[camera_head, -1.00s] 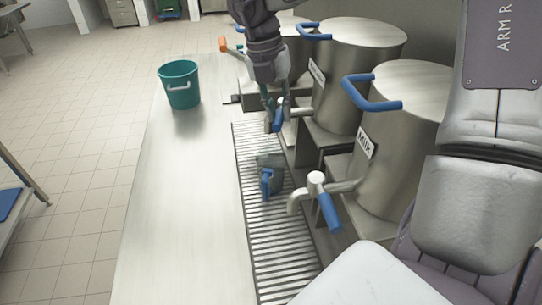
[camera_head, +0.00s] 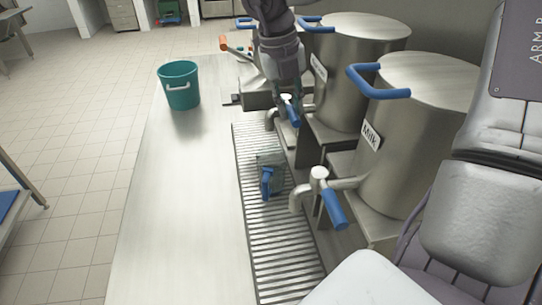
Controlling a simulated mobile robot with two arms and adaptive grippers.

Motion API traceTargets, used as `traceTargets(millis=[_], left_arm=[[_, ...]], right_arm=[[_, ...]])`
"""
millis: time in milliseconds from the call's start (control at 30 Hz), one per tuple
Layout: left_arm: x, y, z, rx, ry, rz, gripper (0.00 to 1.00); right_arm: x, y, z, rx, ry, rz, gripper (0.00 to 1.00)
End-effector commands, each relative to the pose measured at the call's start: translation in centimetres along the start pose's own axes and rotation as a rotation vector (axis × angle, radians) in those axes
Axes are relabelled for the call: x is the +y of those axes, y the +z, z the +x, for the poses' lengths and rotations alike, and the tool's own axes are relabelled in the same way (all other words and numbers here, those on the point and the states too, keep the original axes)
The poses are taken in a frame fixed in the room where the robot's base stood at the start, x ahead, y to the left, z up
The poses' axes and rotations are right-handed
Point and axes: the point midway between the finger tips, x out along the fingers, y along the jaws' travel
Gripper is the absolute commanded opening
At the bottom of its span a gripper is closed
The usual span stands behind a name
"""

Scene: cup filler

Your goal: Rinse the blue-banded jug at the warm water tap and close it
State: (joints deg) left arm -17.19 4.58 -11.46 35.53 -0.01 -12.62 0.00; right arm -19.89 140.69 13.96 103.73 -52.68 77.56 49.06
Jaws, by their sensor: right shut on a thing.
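The jug (camera_head: 270,158) stands on the slatted drip grate, its see-through body showing a blue part (camera_head: 266,183) toward me. Beyond it is a metal tap with a curved spout (camera_head: 271,118) and a blue lever (camera_head: 293,114), on the middle urn. My right gripper (camera_head: 288,98) comes down from above and is shut on this blue lever; the fingertips are small and partly hidden. The jug stands apart from the gripper, nearer to me. I cannot make out any water running or what is in the jug. My left gripper is not in view.
A nearer tap (camera_head: 319,180) with a blue lever belongs to the urn labelled Milk (camera_head: 410,110). The middle urn (camera_head: 355,65) has a label too small to read. A teal bucket (camera_head: 180,88) stands on the counter (camera_head: 170,200), otherwise clear left of the grate.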

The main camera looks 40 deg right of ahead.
Motion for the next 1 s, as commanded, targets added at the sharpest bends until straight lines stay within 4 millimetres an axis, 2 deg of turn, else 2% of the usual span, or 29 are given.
traceTargets(millis=[100, 267, 300, 467, 800, 867, 1000], left_arm=[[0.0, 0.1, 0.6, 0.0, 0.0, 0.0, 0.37], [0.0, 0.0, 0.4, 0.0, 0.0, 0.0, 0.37], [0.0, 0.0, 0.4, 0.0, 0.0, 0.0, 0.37], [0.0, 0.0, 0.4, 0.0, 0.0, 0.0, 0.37], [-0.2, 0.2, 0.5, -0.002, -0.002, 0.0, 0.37], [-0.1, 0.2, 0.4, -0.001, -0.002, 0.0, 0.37], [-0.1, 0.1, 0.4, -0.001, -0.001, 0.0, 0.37]], right_arm=[[-0.2, 0.0, 0.2, -0.007, -0.003, -0.033, 0.0], [-0.4, 0.0, 0.0, -0.008, -0.005, -0.043, 0.0], [-0.4, 0.0, 0.0, -0.008, -0.006, -0.043, 0.25], [-0.3, 0.0, 0.0, -0.007, -0.004, -0.041, 0.51], [-0.3, 0.0, -0.2, -0.009, -0.002, -0.04, 0.51], [-0.3, 0.1, -0.7, -0.011, -0.001, -0.04, 0.51], [-0.3, 0.1, -3.0, -0.013, -0.001, -0.037, 0.51]])
